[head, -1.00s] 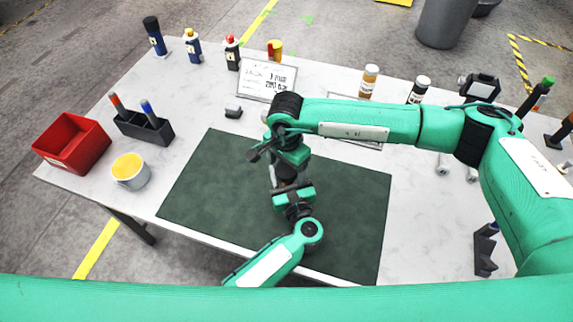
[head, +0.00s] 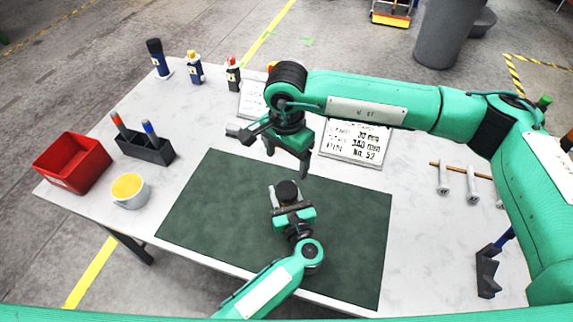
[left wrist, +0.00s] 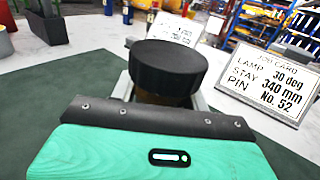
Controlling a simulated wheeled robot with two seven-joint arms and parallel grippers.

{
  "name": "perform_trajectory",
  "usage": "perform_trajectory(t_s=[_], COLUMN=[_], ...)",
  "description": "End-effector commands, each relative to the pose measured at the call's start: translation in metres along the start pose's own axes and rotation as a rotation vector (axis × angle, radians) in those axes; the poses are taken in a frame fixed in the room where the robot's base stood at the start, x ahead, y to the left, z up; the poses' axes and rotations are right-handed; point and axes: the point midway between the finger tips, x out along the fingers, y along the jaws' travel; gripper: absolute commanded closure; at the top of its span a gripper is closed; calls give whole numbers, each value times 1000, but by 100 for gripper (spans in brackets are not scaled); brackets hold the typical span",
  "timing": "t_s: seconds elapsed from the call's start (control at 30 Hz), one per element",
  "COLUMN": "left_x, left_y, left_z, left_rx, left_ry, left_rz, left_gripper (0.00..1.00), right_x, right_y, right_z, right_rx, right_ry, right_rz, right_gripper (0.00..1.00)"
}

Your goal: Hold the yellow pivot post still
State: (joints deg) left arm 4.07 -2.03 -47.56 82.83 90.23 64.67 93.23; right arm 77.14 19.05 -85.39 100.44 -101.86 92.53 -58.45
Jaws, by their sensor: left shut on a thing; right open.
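The pivot post stands upright on the dark green mat (head: 215,210). In the left wrist view only a narrow brownish-yellow strip of the post (left wrist: 160,97) shows below a wide black ribbed cap (left wrist: 168,68). In the head view the black cap (head: 287,191) sits at its top, with pale metal parts beside it. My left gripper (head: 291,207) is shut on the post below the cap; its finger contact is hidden. My right gripper (head: 287,160) is open and empty, pointing down above and behind the cap, apart from it.
A job card (head: 355,145) stands behind the mat. A small grey block (head: 238,130) lies near my right gripper. A red bin (head: 73,163), pen holder (head: 146,149) and yellow-filled cup (head: 130,190) are at the left. The mat's left part is clear.

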Motion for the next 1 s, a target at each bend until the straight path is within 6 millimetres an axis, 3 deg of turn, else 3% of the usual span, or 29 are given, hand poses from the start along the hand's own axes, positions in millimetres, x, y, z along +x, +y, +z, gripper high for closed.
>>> perform_trajectory(t_s=[0.27, 0.3, 0.4, 0.77, 1.0], left_x=[0, 0, 0, -4, -40], left_y=[0, 0, 0, 0, 0], left_z=[-1, -1, -1, -2, -6], left_rx=[1, 1, 1, 0, -4], left_ry=[1, 1, 1, 2, 5], left_rz=[0, 0, 0, 0, 0], left_gripper=[100, 46, 29, 29, 29], right_x=[-1, -1, -1, 2, 20], right_y=[0, 0, 0, 0, 0], right_z=[0, 0, 0, 0, 0], right_rx=[0, 0, 1, 1, 0], right_ry=[0, 0, 0, 0, 0], right_rz=[0, 0, 0, 0, 0], right_gripper=[22, 22, 22, 22, 22])
